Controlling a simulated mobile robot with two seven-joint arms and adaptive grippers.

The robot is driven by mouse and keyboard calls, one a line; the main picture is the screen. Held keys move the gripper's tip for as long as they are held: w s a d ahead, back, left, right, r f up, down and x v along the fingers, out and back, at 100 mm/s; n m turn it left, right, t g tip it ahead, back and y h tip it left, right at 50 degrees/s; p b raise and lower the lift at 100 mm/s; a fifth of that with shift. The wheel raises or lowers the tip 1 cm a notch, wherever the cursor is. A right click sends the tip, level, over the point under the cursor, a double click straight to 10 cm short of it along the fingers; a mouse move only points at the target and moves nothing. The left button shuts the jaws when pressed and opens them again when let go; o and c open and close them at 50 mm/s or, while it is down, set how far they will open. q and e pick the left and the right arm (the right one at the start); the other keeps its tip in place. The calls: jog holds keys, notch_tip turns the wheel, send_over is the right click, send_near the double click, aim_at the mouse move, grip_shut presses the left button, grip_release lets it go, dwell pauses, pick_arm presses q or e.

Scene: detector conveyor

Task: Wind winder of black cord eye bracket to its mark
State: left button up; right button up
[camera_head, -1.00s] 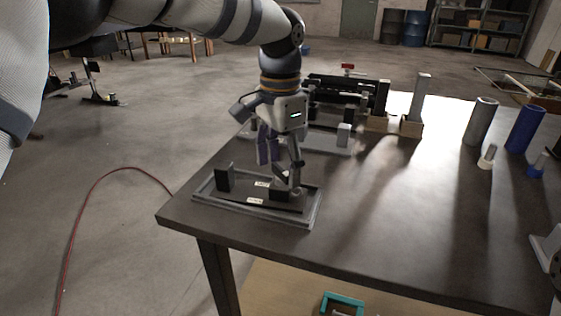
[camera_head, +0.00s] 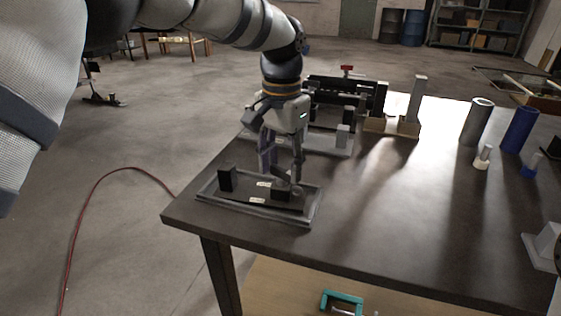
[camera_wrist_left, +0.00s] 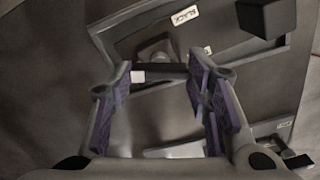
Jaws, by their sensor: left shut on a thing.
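The black cord eye bracket (camera_head: 227,179) is a dark base with an upright black block at its left end, sitting in a shallow grey tray at the table's near left corner. The left wrist view shows its block (camera_wrist_left: 268,18) and a label reading BLACK (camera_wrist_left: 185,15). My left gripper (camera_head: 284,185) points down over the right end of the base. In the left wrist view its purple-padded fingers (camera_wrist_left: 160,85) are on either side of a dark bar with a pale end, the winder (camera_wrist_left: 165,72). The winder's mark cannot be made out.
Behind the gripper stands another grey tray (camera_head: 330,146) with black parts. A wooden-based grey post (camera_head: 417,100), a grey cylinder (camera_head: 477,122) and a blue cylinder (camera_head: 520,130) stand farther back. The table's middle (camera_head: 400,210) is clear.

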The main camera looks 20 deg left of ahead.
aim_at(282, 169)
pick_arm(q)
jog(key=n, duration=0.5)
dwell(0.6)
jog(key=shift+f, duration=0.1)
jog(key=o, duration=1.2)
jog(key=shift+c, duration=0.2)
notch_tip(282, 169, up, 12)
